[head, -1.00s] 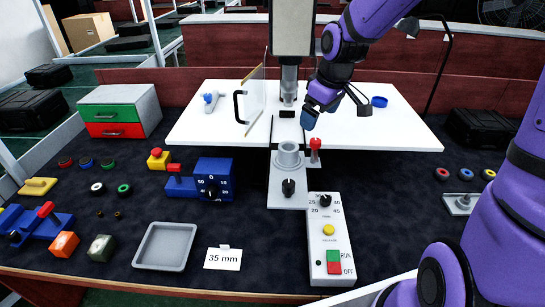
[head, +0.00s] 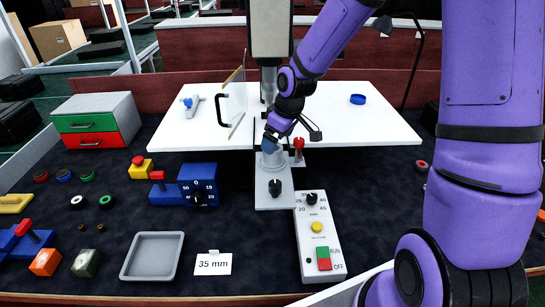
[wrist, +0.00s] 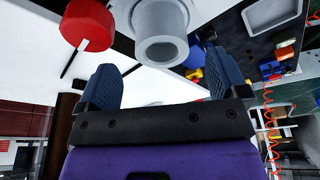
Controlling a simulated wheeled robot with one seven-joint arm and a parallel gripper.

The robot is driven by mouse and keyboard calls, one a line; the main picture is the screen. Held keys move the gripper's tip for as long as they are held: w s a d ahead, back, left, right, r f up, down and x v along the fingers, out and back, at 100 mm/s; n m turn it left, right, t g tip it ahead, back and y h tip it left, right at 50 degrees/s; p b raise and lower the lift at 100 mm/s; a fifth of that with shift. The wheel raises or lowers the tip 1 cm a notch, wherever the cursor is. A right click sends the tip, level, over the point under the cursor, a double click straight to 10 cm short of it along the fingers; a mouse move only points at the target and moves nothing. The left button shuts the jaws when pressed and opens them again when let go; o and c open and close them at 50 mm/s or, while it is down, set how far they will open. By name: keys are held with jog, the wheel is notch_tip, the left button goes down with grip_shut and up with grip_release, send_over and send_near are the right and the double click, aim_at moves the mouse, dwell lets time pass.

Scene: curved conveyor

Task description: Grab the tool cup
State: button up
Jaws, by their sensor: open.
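The tool cup is a grey round cup (head: 272,160) standing upright on a grey plate (head: 264,198) at the front edge of the white table. In the head view my gripper (head: 271,143) is right at the cup and hides its upper part. In the wrist view my gripper (wrist: 160,64) is open, with its two blue fingers spread wide. The cup (wrist: 162,48) shows its round opening beyond the fingertips, between their lines. Nothing is held. Whether a finger touches the cup cannot be told.
A red-knobbed lever (head: 298,145) stands close beside the cup; its red knob (wrist: 86,25) looms large in the wrist view. A black knob (head: 275,186) is in front. A clear upright panel (head: 237,90) with a black handle stands behind to the left. A control box (head: 320,240) lies front right.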

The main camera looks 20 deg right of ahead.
jog(key=shift+x, duration=2.2)
jog(key=shift+w+a, duration=0.1)
jog(key=shift+r, duration=0.1)
jog(key=c, duration=1.1)
jog(key=shift+r, duration=0.1)
